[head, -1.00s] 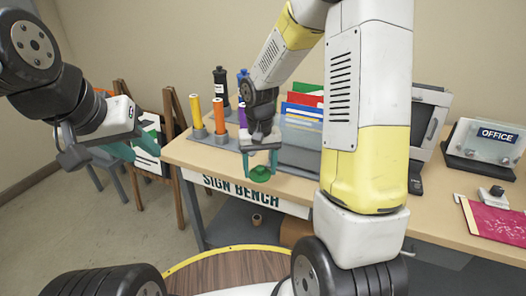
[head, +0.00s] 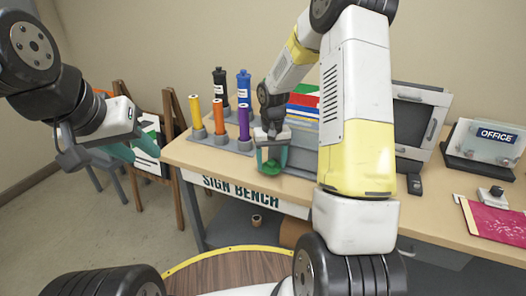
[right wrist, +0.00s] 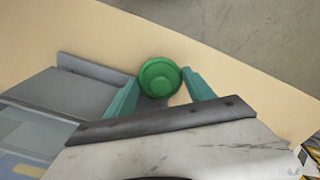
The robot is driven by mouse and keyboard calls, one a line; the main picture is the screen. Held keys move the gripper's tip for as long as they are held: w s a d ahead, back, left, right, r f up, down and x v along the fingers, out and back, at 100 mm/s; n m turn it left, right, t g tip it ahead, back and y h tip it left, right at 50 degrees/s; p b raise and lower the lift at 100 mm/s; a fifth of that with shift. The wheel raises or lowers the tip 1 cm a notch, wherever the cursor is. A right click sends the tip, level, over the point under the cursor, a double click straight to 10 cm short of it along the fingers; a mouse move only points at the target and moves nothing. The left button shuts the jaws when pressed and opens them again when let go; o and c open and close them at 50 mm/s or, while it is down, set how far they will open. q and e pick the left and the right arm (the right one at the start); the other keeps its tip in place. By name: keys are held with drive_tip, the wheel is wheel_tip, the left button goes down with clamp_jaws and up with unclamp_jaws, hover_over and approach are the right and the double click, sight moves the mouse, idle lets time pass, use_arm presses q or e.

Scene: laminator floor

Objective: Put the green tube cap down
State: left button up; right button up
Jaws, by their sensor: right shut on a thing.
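The round green tube cap (head: 271,168) is in my right gripper (head: 271,161), over the front part of the sign bench (head: 225,160). In the right wrist view the cap (right wrist: 160,77) sits between the teal fingertips (right wrist: 160,88), with bare bench top and the front edge beyond it. I cannot tell whether its underside touches the bench. My left gripper (head: 122,150) hangs empty left of the bench, its fingers apart.
Yellow (head: 196,111), orange (head: 219,116), purple (head: 243,122), black (head: 219,85) and blue (head: 243,87) tubes stand in a grey holder left of my right gripper. Coloured sheets (head: 302,101) stand behind it. An office sign stand (head: 485,143) is far right.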

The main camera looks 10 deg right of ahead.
drive_tip(key=shift+f, duration=0.15)
drive_tip(key=shift+f, duration=0.35)
drive_tip(key=shift+f, duration=0.1)
drive_tip(key=o, duration=1)
drive_tip(key=shift+o, duration=0.2)
